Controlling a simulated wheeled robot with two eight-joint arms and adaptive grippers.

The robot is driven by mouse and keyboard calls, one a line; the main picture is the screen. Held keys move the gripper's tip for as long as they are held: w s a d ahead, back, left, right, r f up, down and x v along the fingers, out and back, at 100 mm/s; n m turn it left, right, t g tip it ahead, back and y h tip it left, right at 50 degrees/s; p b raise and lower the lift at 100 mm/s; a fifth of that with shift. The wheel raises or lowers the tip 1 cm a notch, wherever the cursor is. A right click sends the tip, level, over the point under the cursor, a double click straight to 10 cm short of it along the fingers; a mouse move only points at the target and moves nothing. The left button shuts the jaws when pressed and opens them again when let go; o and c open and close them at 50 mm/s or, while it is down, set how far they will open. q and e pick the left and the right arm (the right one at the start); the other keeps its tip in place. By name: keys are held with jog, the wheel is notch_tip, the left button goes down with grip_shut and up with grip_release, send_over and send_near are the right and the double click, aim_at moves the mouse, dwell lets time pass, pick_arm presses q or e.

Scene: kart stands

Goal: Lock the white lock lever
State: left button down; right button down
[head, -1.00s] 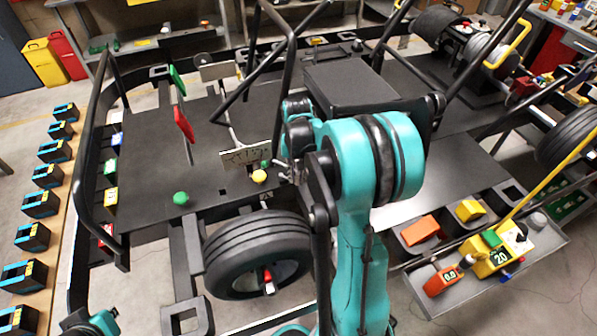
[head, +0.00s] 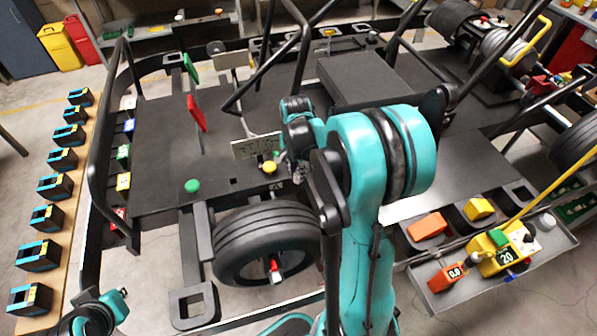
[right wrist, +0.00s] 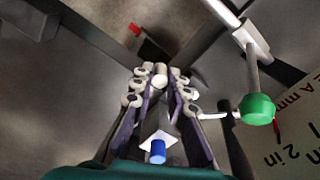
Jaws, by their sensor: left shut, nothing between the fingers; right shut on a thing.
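My right gripper (right wrist: 166,90) is shut on a small white piece (right wrist: 158,81), seen between its fingertips in the right wrist view. It looks like the end of the white lock lever; the rest is hidden by the fingers. In the head view the right gripper (head: 297,173) is low at the frame's front edge, just right of a yellow knob (head: 269,167) and a lettered plate (head: 257,146). My left arm shows only as a teal and black link at the bottom left of the head view; its fingers are not visible.
A green ball (right wrist: 257,109) on a pale rod stands close right of the right fingers. A blue cylinder (right wrist: 158,151) on a white base shows between the finger bases. A tyre (head: 266,243) lies below the gripper. Dark frame bars rise behind. A grey tray (head: 440,300) holds coloured devices.

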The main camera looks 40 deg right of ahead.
dwell(0.5)
jog(key=c, duration=1.5)
grip_release()
jog(key=shift+a, duration=0.1)
notch_tip(320, 180, up, 12)
